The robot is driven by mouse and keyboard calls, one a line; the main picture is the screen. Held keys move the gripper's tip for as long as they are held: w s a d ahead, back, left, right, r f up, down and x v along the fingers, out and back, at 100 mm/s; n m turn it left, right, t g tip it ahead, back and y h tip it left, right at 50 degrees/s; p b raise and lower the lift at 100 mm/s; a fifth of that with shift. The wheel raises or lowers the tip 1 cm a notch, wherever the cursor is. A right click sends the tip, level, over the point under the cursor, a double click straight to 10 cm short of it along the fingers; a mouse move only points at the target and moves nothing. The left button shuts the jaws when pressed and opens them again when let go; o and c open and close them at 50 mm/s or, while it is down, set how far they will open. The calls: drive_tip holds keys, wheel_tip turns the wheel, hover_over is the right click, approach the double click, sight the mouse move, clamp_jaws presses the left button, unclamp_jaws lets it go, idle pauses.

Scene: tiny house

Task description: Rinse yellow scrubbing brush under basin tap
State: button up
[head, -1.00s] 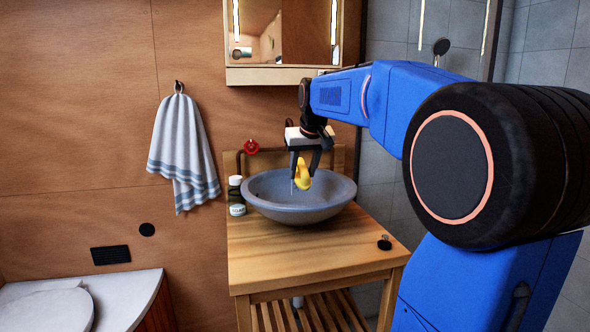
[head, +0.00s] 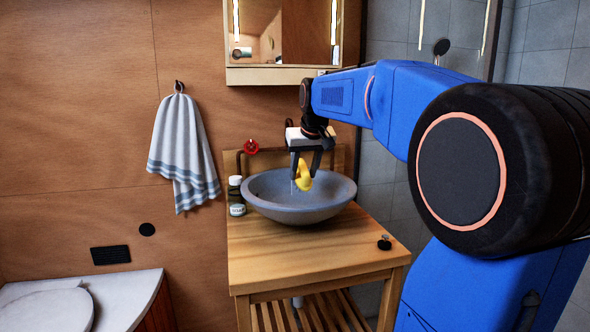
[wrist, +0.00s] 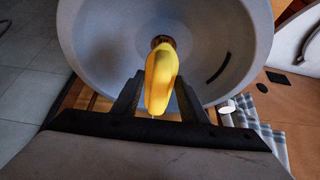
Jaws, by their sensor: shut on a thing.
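The yellow scrubbing brush (head: 303,176) is in my gripper (head: 306,163), held above the grey basin (head: 300,214). My gripper points down and is shut on it. In the wrist view the brush (wrist: 161,78) shows between the two black fingers, with the basin bowl (wrist: 90,60) and its drain behind it. The tap with its red handle (head: 251,147) is on a pipe behind the basin. A thin pale streak, seemingly water, shows beside the brush. The spout itself is hidden behind my gripper.
A small dark jar (head: 235,188) and a white-lidded jar (head: 237,210) stand left of the basin. A small black item (head: 384,243) is at the right of the wooden counter (head: 300,258). A towel (head: 183,150) hangs on the wall, and a mirror cabinet (head: 280,75) is above.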

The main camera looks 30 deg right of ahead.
idle(0.5)
drive_tip(key=shift+s+a+r, duration=0.2)
drive_tip(key=shift+s+r, duration=0.45)
drive_tip(key=shift+s, duration=0.15)
drive_tip(key=shift+s+a+r, duration=0.2)
drive_tip(key=shift+s+r, duration=0.5)
drive_tip(key=shift+s, duration=0.15)
drive_tip(key=shift+s+a+r, duration=0.2)
drive_tip(key=shift+s+r, duration=0.45)
drive_tip(key=shift+s, duration=0.15)
